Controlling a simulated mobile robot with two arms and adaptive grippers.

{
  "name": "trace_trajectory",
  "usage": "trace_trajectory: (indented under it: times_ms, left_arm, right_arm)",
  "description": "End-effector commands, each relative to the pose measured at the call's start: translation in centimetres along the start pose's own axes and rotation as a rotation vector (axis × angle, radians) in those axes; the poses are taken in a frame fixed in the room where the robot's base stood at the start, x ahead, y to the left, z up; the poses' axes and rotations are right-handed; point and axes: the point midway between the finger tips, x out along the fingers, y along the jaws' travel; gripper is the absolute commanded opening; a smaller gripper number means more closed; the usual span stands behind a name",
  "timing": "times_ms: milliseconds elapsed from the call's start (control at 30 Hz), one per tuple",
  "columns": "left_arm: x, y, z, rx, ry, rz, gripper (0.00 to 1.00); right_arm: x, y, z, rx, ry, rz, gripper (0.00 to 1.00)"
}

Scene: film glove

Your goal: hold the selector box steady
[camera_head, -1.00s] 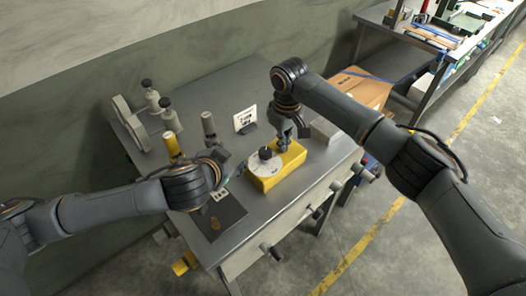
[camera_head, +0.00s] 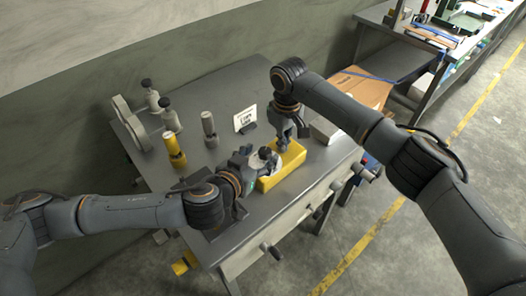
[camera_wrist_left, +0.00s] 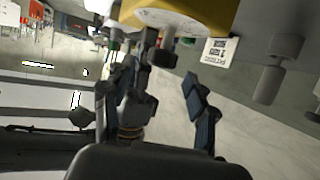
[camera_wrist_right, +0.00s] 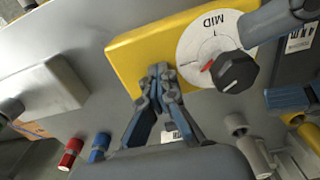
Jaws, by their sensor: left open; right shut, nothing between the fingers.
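The selector box (camera_head: 291,164) is a yellow block near the front edge of the grey bench. On it are a white dial marked MID and a black knob, clear in the right wrist view (camera_wrist_right: 236,72). My right gripper (camera_wrist_right: 160,76) is shut and empty, its tips at the yellow face beside the dial; I cannot tell if they press on it. My left gripper (camera_head: 254,158) is open at the dial's left side. In the left wrist view its fingers (camera_wrist_left: 172,68) are spread near the knob (camera_wrist_left: 164,57). In the head view it partly hides the dial.
A yellow cylinder (camera_head: 174,150) and a grey cylinder (camera_head: 209,128) stand to the left on the bench. A printed card (camera_head: 245,119) stands behind the box. A pale block (camera_head: 323,130) is at the right. Handles stick out from the bench front.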

Motion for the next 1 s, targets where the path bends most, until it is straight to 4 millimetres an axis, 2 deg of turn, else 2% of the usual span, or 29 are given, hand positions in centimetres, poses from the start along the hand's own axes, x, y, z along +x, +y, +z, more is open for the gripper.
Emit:
trace_trajectory:
  times_ms: [33, 200, 533, 800, 1000]
  left_arm:
    - [0.8, 0.1, 0.0, 0.002, 0.001, 0.0, 0.58]
    - [2.2, 0.0, 0.1, 0.0, -0.001, 0.0, 0.58]
    - [2.5, 0.0, 0.1, 0.0, -0.001, 0.001, 0.58]
    - [2.5, 0.0, 0.1, 0.0, -0.001, 0.001, 0.03]
    - [2.5, 0.0, 0.2, 0.002, -0.003, 0.011, 0.02]
  right_arm:
    - [0.7, -0.1, 0.4, 0.001, -0.013, -0.003, 0.0]
    - [0.7, -0.1, 0.4, 0.001, -0.013, -0.003, 0.0]
    - [0.7, -0.1, 0.4, 0.001, -0.013, -0.003, 0.0]
    - [0.7, -0.1, 0.4, 0.001, -0.013, -0.003, 0.0]
    - [0.7, -0.1, 0.4, 0.001, -0.013, -0.003, 0.0]
